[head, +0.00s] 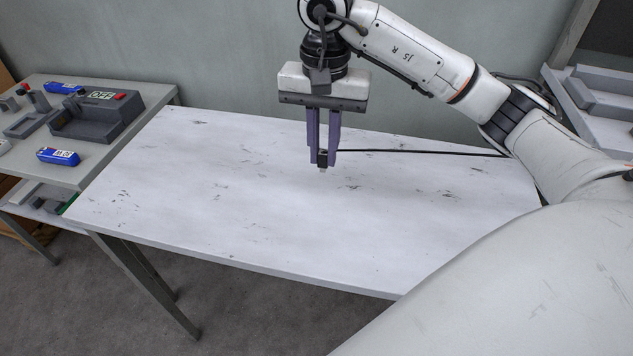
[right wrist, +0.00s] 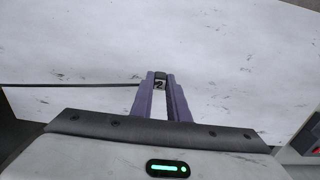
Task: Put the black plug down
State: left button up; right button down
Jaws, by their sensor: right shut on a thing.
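The black plug (head: 322,158) is a small dark block with a pale tip pointing down, and a black cable runs from it to the right in the head view. My right gripper (head: 323,155) has purple fingers and is shut on the plug, pointing down over the white table (head: 230,210). The plug's tip seems close to the table top, but I cannot tell whether it touches. In the right wrist view the plug (right wrist: 160,77) shows between the fingertips, with its cable running left. My left gripper is not in view.
The white table is bare apart from dark scuff marks. A grey side table (head: 150,92) at the left holds a grey fixture marked OFF (head: 98,118) and blue blocks (head: 58,156). A shelf with grey parts (head: 600,90) stands at the right. A wall is behind.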

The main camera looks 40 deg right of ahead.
aim_at(323, 166)
notch_tip(323, 166, down, 3)
jog(key=shift+s, duration=0.1)
jog(key=shift+f, duration=0.65)
notch_tip(323, 166, down, 3)
jog(key=shift+f+p, duration=0.1)
jog(key=shift+p, duration=0.25)
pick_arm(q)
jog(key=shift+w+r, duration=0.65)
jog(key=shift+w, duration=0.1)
pick_arm(e)
jog(key=shift+f, duration=0.15)
jog(key=c, duration=1.7)
grip_release()
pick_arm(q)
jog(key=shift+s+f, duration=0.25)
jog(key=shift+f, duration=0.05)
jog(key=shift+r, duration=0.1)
